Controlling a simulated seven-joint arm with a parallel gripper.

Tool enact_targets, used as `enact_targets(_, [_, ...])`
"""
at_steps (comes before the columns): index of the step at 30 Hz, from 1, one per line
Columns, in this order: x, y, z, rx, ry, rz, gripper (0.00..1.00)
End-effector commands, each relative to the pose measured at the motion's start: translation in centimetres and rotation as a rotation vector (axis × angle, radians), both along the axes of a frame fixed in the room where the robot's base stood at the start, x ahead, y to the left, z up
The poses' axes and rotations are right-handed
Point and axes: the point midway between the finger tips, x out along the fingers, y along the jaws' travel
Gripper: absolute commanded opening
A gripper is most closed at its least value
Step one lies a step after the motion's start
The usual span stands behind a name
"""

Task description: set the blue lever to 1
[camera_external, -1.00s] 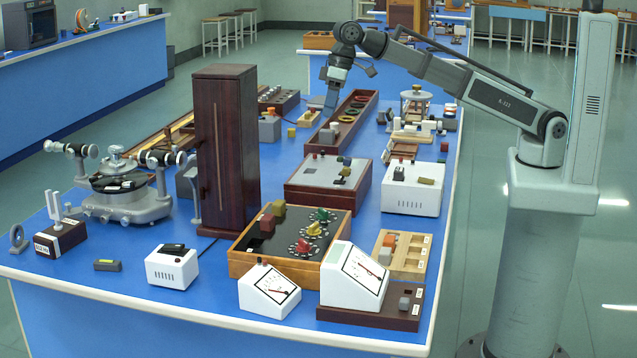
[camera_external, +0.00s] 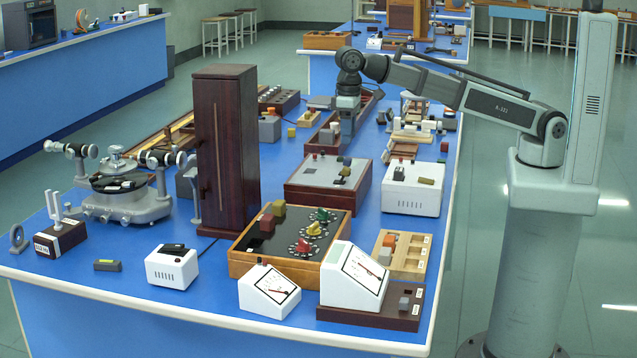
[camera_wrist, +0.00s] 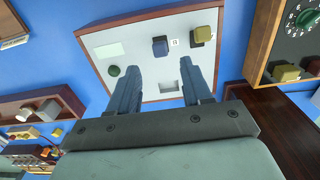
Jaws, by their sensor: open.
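A low brown box with a grey top plate (camera_external: 305,176) stands in the middle of the bench; the plate also shows in the wrist view (camera_wrist: 130,48). In the external view my gripper (camera_external: 346,132) is just behind the box.
A wooden box with coloured dials (camera_external: 245,267) stands in front of the brown box, and a white box (camera_external: 411,198) is to its right. A tall dark cabinet (camera_external: 222,150) rises to its left. A long brown tray (camera_external: 366,106) lies behind.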

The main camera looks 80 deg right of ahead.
Motion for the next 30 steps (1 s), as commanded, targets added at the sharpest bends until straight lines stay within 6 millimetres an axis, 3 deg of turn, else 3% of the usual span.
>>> enact_targets(6, [-0.1, -0.1, -3.4, -0.001, 0.001, 0.0, 0.49])
enact_targets(12, [0.0, 0.0, -5.4, 0.0, 0.0, 0.0, 0.49])
enact_targets(27, [0.0, 0.0, -6.4, 0.001, -0.001, 0.0, 0.49])
enact_targets(30, [0.0, 0.0, -6.4, 0.001, -0.001, 0.0, 0.4])
